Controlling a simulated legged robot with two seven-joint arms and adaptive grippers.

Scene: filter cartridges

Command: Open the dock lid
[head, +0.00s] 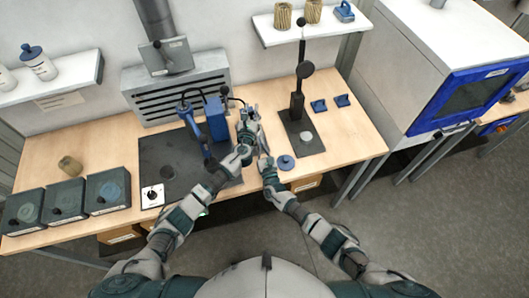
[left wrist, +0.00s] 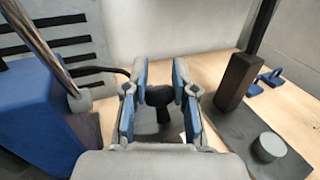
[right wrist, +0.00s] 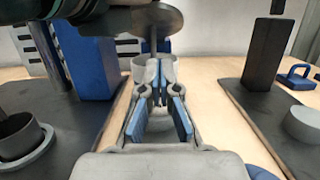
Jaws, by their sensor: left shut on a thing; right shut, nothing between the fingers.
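My left gripper (head: 249,122) is beside the blue upright unit (head: 215,120). In the left wrist view its fingers (left wrist: 158,92) are closed around a black round knob (left wrist: 158,96). In the right wrist view a grey disc (right wrist: 160,18), which looks like the dock lid, is above my right gripper with a thin stem below it. How the knob joins the lid is hidden by the fingers.
A black stand (head: 297,100) with a grey puck (head: 306,137) is on the right. A dark mat (head: 160,150), a black-knobbed switch box (head: 152,196) and several dark boxes (head: 107,190) are on the left.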

